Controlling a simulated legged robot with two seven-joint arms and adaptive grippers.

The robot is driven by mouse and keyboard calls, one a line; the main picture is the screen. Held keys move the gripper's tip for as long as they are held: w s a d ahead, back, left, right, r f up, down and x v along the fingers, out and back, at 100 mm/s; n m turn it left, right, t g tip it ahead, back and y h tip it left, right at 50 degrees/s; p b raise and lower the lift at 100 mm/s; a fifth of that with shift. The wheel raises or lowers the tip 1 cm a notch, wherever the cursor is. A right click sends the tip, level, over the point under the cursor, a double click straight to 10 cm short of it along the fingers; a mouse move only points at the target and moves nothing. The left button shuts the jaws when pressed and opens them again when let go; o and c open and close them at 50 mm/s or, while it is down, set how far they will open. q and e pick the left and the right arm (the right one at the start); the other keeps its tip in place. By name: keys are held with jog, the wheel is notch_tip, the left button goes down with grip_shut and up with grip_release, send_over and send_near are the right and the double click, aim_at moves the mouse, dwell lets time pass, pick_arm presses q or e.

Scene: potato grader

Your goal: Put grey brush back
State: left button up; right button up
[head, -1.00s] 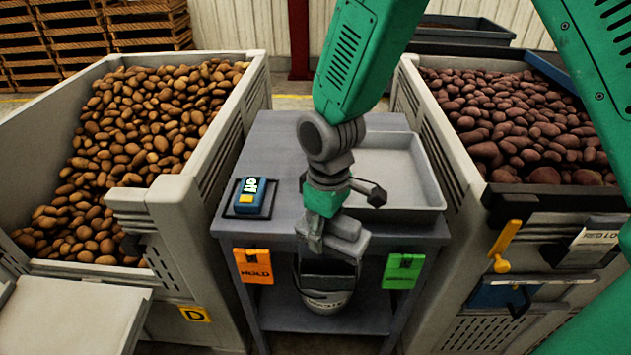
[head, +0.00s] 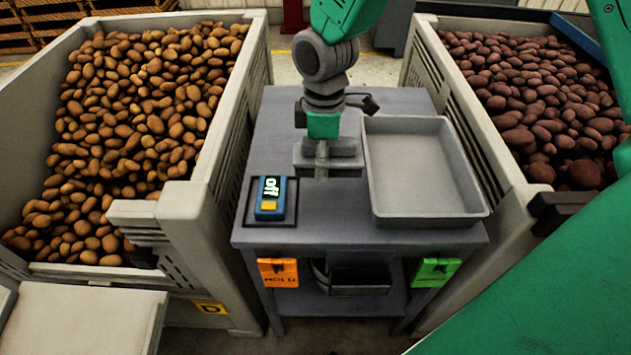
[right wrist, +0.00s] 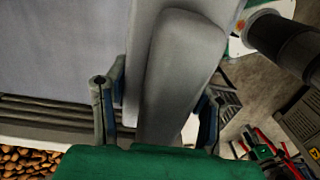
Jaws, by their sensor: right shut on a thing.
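My right gripper (head: 322,140) is over the grey table, between the blue device and the grey tray. It is shut on the grey brush (head: 345,160), a grey blocky piece that shows below the fingers. In the right wrist view the brush (right wrist: 183,70) runs up between the two fingers (right wrist: 158,112). From the head view I cannot tell whether the brush touches the tabletop. A dark bucket (head: 360,282) is at the table's front, below the top, and is partly hidden by the table edge. My left gripper is not in view.
The grey table (head: 330,215) has a blue device (head: 271,199) reading "off" at left and an empty grey tray (head: 430,212) at right. Orange (head: 278,272) and green (head: 435,271) tags hang in front. Potato crates stand left (head: 185,215) and right (head: 480,160).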

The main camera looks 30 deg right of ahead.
send_over(322, 198)
notch_tip(322, 198, down, 4)
jog(key=shift+a+f, duration=0.1)
jog(key=shift+f, duration=0.15)
jog(key=f, duration=0.4)
jog(key=shift+d+f+b, duration=0.25)
jog(key=shift+b, duration=0.1)
jog(key=shift+a, duration=0.1)
jog(key=o, duration=1.1)
jog(key=shift+a, duration=0.1)
jog(key=shift+r, duration=0.2)
jog(key=r, duration=0.7)
jog(key=r+p, duration=0.1)
jog(key=r, duration=0.3)
jog(key=shift+w+d+r, duration=0.15)
jog(key=shift+d+r, duration=0.1)
jog(key=shift+r, duration=0.1)
